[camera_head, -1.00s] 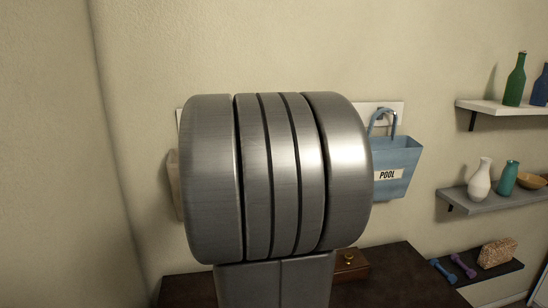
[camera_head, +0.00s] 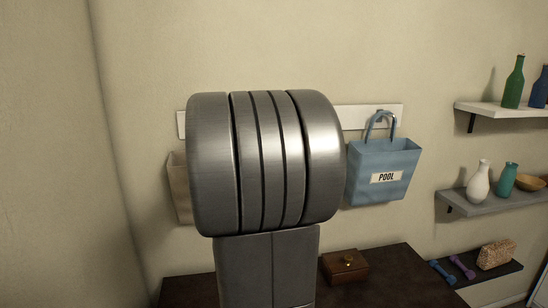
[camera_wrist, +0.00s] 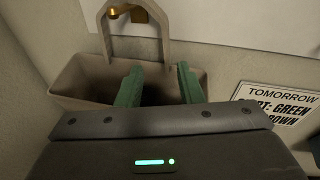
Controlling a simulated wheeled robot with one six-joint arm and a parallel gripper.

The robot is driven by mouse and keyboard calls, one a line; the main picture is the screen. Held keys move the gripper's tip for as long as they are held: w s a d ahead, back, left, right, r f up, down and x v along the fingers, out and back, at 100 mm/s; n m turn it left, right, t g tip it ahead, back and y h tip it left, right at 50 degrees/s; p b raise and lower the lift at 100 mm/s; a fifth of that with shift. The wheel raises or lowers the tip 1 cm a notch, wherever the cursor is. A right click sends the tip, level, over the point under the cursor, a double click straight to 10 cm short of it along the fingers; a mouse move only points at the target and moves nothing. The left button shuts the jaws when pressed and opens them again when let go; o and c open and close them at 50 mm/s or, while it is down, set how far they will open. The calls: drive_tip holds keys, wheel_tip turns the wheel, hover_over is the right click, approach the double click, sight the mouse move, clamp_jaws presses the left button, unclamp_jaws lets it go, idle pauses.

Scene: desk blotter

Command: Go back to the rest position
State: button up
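In the wrist view my gripper (camera_wrist: 159,70) shows two green fingers spread apart, with nothing seen between them. Past the fingers a beige-brown bag (camera_wrist: 82,82) hangs by its handle from a brass hook (camera_wrist: 128,14); the fingers overlap its front rim in the picture, and I cannot tell whether they touch it. In the head view my large grey arm link fills the middle and hides my gripper. The left edge of the beige bag (camera_head: 180,188) shows beside that link.
A blue bag marked POOL (camera_head: 382,172) hangs right of my arm from the white rail (camera_head: 357,116). A wooden box (camera_head: 345,266) stands on the dark desk (camera_head: 395,270). A sign (camera_wrist: 280,105) is at the wrist view's right. Wall shelves (camera_head: 490,199) hold bottles, vases and a bowl.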

drive_tip(key=v, duration=0.4)
drive_tip(key=a+v, duration=0.1)
drive_tip(key=shift+s+d+f+p, duration=0.15)
drive_tip(key=shift+s+p, duration=0.2)
drive_tip(key=shift+s, duration=0.25)
